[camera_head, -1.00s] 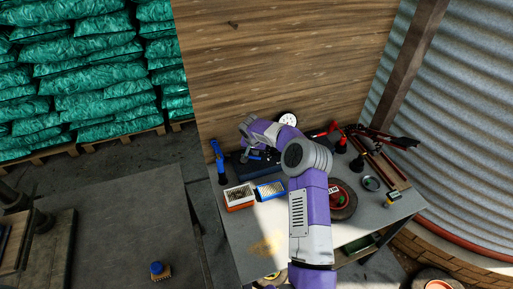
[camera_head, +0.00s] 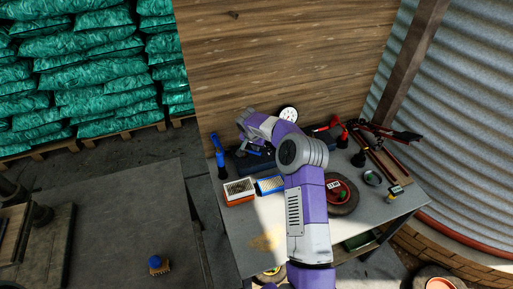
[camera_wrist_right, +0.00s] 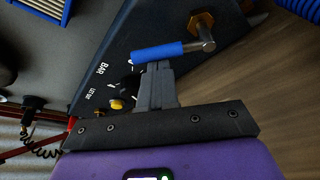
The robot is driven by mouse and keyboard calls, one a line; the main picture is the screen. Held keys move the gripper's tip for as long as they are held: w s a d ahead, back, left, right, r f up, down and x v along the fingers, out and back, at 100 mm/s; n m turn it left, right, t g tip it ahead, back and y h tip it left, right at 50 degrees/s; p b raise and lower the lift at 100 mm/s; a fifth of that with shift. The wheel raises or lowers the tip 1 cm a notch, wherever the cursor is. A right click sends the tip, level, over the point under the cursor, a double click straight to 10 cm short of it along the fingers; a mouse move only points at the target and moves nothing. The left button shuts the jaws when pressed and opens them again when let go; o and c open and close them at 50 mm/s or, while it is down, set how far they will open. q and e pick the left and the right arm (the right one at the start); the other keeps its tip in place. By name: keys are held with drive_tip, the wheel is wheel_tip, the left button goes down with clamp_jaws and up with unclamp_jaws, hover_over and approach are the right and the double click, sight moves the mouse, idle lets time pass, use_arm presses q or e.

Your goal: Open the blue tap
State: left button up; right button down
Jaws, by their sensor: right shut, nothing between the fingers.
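The blue tap (camera_wrist_right: 158,52) shows in the right wrist view as a blue sleeved lever on a metal stem beside a brass fitting, on a dark blue panel marked BAR. My right gripper (camera_wrist_right: 155,72) is shut and empty, its fingertips right at the blue sleeve. Whether they touch it I cannot tell. In the head view my right gripper (camera_head: 250,150) is small and partly hidden by my own arm, above the dark blue unit (camera_head: 237,165) at the back of the bench. My left gripper is not in view.
On the bench (camera_head: 240,225) stand a blue upright tool (camera_head: 219,155), an orange-edged box (camera_head: 239,191), a blue box (camera_head: 270,185), a round dial (camera_head: 289,114), a disc (camera_head: 342,207) and red tools (camera_head: 339,131). A wooden wall rises behind.

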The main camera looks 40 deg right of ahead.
drive_tip(key=shift+s+a+f+m+b, duration=0.2)
drive_tip(key=shift+a+m+b, duration=0.15)
drive_tip(key=shift+m+b, duration=0.35)
drive_tip(key=shift+s+a+r+m+g+b, duration=0.1)
drive_tip(key=shift+s+a+m+g+b, duration=0.15)
drive_tip(key=shift+m+g+b, duration=0.35)
drive_tip(key=shift+s+a+m+h+b, duration=0.1)
drive_tip(key=shift+a+m+h+b, duration=0.3)
drive_tip(key=shift+m, duration=0.4)
drive_tip(key=shift+s+a+r+m+g, duration=0.15)
drive_tip(key=shift+m+g, duration=0.1)
drive_tip(key=shift+m, duration=0.25)
drive_tip(key=shift+s+a+f+m+g, duration=0.15)
drive_tip(key=shift+m+g, duration=0.1)
drive_tip(key=shift+m, duration=0.25)
drive_tip(key=shift+r, duration=0.15)
drive_tip(key=d, duration=0.1)
drive_tip(key=d+r+p, duration=0.1)
drive_tip(key=d, duration=0.1)
drive_tip(key=shift+d, duration=0.2)
drive_tip(key=shift+w+d+r+p, duration=0.1)
drive_tip(key=shift+w+r+p, duration=0.1)
drive_tip(key=shift+r+p, duration=0.3)
drive_tip(key=v, duration=0.8)
drive_tip(key=shift+s+r+p, duration=0.15)
drive_tip(key=shift+r+p, duration=0.2)
drive_tip(key=shift+p, duration=0.05)
